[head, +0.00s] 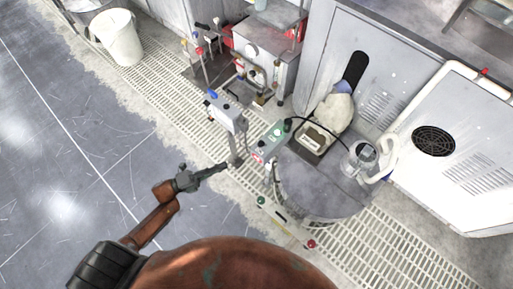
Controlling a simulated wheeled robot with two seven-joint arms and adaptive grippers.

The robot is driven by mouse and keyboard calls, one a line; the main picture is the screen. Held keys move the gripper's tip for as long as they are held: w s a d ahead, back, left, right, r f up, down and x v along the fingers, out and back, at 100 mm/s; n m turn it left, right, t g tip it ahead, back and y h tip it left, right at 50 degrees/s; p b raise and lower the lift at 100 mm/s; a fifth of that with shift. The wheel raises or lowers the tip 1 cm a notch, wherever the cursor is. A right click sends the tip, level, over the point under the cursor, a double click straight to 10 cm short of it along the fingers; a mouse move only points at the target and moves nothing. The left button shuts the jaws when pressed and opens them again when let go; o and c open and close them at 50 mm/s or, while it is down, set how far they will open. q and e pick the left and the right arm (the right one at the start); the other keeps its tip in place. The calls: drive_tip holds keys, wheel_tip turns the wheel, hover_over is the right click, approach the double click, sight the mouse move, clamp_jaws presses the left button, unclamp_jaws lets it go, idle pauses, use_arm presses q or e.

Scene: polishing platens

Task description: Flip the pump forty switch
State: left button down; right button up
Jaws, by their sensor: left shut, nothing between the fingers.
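The pump forty switch cannot be picked out by label at this size. A grey control box (227,112) with a blue part on top stands on a post. Next to it is a control panel (270,140) with a green face, a dark knob and small red marks. My left gripper (224,167) is shut and empty. It shows below the grey box and to the left of the green-faced panel, apart from the panel in the picture. Whether it touches the post foot beside its tips cannot be told. My right gripper is not in view.
A round grey platen drum (322,190) carries a tray, a white bag (335,110) and a clear jar (360,157). White floor grating (155,95) runs past it. A white bucket (118,38) stands at upper left. Open grey floor (75,130) lies left.

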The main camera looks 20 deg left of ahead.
use_arm(q)
drive_tip(key=r+m+g+h, duration=0.1)
drive_tip(key=s+d+r+m+h, duration=0.1)
drive_tip(key=m, duration=0.1)
drive_tip(key=shift+d+r+g, duration=0.25)
drive_tip(key=shift+d+g, duration=0.05)
drive_tip(key=shift+g, duration=0.1)
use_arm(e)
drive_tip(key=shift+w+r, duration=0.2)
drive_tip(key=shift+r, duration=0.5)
use_arm(q)
drive_tip(key=b, duration=0.2)
approach(263, 144)
drive_tip(key=s+d+f, duration=0.1)
drive_tip(key=s+d, duration=0.1)
drive_tip(key=d, duration=0.2)
drive_tip(key=shift+w+d+r+b, duration=0.15)
drive_tip(key=shift+w+r+b, duration=0.05)
drive_tip(key=shift+w, duration=0.5)
drive_tip(key=shift+w+d+r+b, duration=0.1)
drive_tip(key=shift+w+r+b, duration=0.1)
drive_tip(key=shift+w, duration=0.45)
drive_tip(key=shift+w+d+r+b, duration=0.15)
drive_tip(key=shift+w+r+b, duration=0.1)
drive_tip(key=shift+w, duration=0.45)
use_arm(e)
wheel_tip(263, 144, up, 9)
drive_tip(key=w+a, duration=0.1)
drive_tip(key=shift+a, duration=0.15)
